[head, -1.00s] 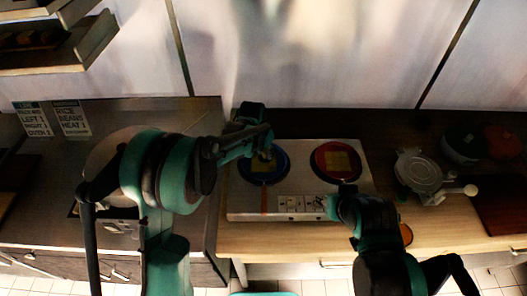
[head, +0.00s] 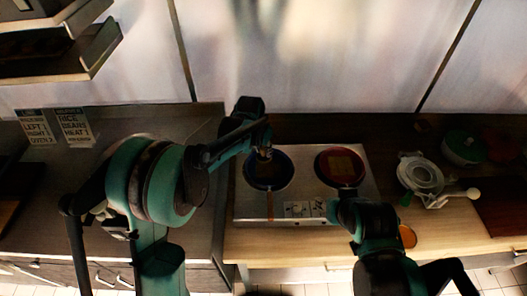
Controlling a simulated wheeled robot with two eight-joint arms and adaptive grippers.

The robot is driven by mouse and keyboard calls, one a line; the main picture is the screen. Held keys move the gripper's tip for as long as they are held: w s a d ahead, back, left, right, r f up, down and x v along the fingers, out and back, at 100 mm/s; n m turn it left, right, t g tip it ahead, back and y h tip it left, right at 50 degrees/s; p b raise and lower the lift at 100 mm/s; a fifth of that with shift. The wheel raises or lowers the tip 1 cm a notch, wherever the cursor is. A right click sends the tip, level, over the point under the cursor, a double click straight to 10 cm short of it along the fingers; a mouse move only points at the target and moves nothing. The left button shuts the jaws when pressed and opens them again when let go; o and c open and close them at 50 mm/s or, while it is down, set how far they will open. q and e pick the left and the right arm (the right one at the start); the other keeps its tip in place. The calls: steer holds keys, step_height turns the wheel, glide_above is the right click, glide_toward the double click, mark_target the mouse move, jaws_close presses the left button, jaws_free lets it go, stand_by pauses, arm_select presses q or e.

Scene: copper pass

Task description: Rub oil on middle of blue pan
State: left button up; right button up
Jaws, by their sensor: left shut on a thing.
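The blue pan (head: 283,178) sits on the left burner of the white stove (head: 245,207), with a brownish square patch in its middle. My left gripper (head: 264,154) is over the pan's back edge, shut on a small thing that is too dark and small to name. I cannot tell whether that thing touches the pan. A red pan (head: 356,172) with a similar patch sits on the right burner. My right gripper (head: 335,207) is at the stove's front right edge, below the red pan. Its fingers are too unclear to read.
A pale round press (head: 420,176) with a white-knobbed handle stands right of the stove. A green-lidded pot (head: 462,148) is behind it. A small orange round thing (head: 408,236) lies by my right arm. Signs (head: 75,127) stand at the back left.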

mark_target(263, 149)
arm_select(q)
steer(key=shift+r+p, duration=0.9)
steer(key=shift+r, duration=0.85)
arm_select(e)
step_height(263, 149, up, 2)
steer(key=shift+a+r, duration=0.1)
